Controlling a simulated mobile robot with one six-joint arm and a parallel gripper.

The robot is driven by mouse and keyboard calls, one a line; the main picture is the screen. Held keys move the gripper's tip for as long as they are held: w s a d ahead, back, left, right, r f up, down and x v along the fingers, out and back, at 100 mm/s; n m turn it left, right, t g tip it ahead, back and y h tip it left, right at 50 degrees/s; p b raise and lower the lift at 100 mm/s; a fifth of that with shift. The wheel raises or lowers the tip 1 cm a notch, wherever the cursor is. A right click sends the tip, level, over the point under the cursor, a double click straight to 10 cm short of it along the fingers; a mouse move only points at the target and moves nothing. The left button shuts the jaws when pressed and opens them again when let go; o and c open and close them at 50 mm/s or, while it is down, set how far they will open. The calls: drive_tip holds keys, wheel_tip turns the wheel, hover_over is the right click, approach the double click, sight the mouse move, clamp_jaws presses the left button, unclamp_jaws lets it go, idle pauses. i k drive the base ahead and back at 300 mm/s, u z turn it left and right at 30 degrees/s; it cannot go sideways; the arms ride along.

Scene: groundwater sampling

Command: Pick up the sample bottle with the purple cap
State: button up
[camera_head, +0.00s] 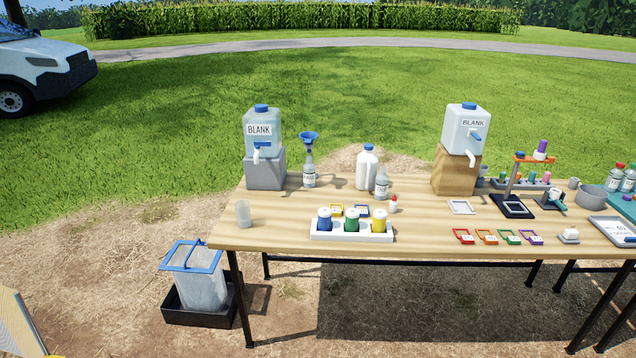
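A small purple-topped piece (542,146) with a white lower part sits at the top of an orange-armed stand (519,157) at the table's right. It is too small to tell whether it is a sample bottle with a purple cap. Two bottles at the far right have a red cap (619,165) and a green cap (633,167). My gripper is not in view.
A bin (200,290) stands on the ground at left. The table's front middle is fairly clear.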

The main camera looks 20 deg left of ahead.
sight(309, 168)
drive_tip(key=z, duration=0.4)
drive_tip(key=k, duration=0.45)
drive_tip(key=u, duration=2.05)
drive_tip(key=i, duration=1.15)
drive_tip(key=u, duration=0.05)
